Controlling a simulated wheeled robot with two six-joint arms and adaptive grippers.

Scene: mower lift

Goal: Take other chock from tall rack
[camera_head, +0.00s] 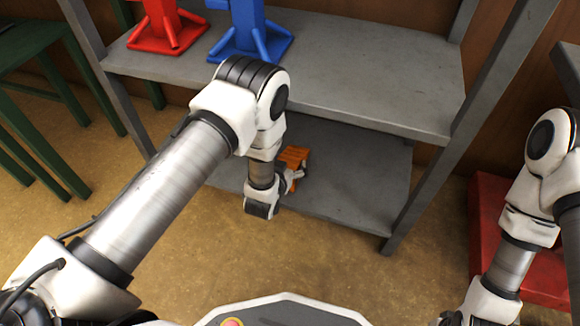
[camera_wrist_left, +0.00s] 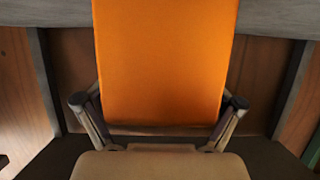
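An orange chock (camera_head: 293,157) shows at the lower shelf (camera_head: 340,175) of the grey rack, partly hidden by my left gripper. My left gripper (camera_head: 297,174) is right at the chock. In the left wrist view the chock (camera_wrist_left: 165,60) fills the middle, close to the palm, with one finger of my left gripper (camera_wrist_left: 158,104) along each side.
A red stand (camera_head: 166,28) and a blue stand (camera_head: 248,35) stand on the upper shelf (camera_head: 370,80), above and behind my left wrist. A rack post (camera_head: 455,150) rises at the right. A green table (camera_head: 35,50) is at the left, a red object (camera_head: 495,205) at the right.

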